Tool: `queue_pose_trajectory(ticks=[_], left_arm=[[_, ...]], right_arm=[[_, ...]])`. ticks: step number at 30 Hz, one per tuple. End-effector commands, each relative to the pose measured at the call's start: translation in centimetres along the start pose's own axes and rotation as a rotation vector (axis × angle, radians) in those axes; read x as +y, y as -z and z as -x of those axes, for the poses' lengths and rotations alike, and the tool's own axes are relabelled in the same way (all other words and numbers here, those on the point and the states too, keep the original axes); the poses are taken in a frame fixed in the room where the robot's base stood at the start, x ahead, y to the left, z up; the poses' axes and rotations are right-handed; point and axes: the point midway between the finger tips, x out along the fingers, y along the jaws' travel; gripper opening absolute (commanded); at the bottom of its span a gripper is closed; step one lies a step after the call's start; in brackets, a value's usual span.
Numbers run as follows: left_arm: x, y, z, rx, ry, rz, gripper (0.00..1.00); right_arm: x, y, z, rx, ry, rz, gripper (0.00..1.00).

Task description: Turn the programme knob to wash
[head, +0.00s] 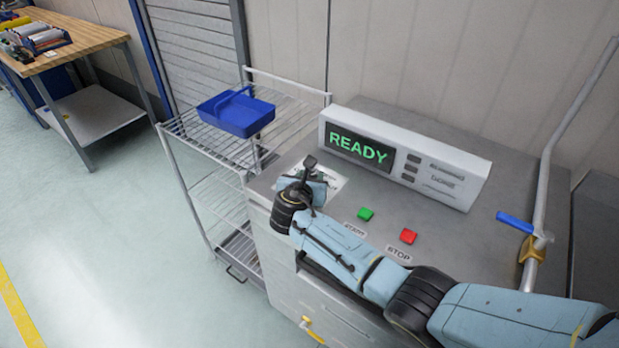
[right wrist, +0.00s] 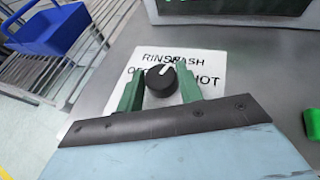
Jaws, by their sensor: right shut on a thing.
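The programme knob (right wrist: 161,80) is round and black with a white pointer mark. It sits on a white label plate (right wrist: 208,62), which also shows in the head view (head: 333,184). The plate reads RINSE, WASH, OFF and HOT, partly covered. The pointer faces up and slightly right, near where RINSE and WASH meet; I cannot tell exactly which it marks. My right gripper (right wrist: 159,85) has its green fingers on either side of the knob, shut on it. In the head view my right gripper (head: 311,178) hides the knob. My left gripper is out of view.
A display panel (head: 480,180) reading READY stands behind. A green START button (head: 365,214) and a red STOP button (head: 408,236) lie near my right arm. A blue tote (head: 236,115) sits on the wire rack at left. A blue-handled valve (head: 515,223) is at right.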

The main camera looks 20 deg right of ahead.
Motion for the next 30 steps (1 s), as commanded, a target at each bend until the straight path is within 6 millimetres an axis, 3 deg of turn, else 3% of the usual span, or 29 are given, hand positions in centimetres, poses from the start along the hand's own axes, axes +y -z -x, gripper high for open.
queue_pose_trajectory(ticks=[2,3,8,20,30], left_arm=[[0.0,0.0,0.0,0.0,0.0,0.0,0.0],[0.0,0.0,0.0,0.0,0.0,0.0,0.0],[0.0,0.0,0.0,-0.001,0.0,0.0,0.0],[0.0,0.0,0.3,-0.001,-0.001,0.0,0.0],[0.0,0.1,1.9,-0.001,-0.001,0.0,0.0]], right_arm=[[-0.1,0.2,0.0,0.005,0.002,0.002,0.13],[-0.1,0.2,0.0,0.005,0.001,0.002,0.39],[-0.1,0.2,0.0,0.004,0.001,0.002,0.57],[0.0,0.0,0.9,0.002,-0.002,0.0,0.57],[0.0,0.0,7.5,0.003,-0.003,0.0,0.57]])
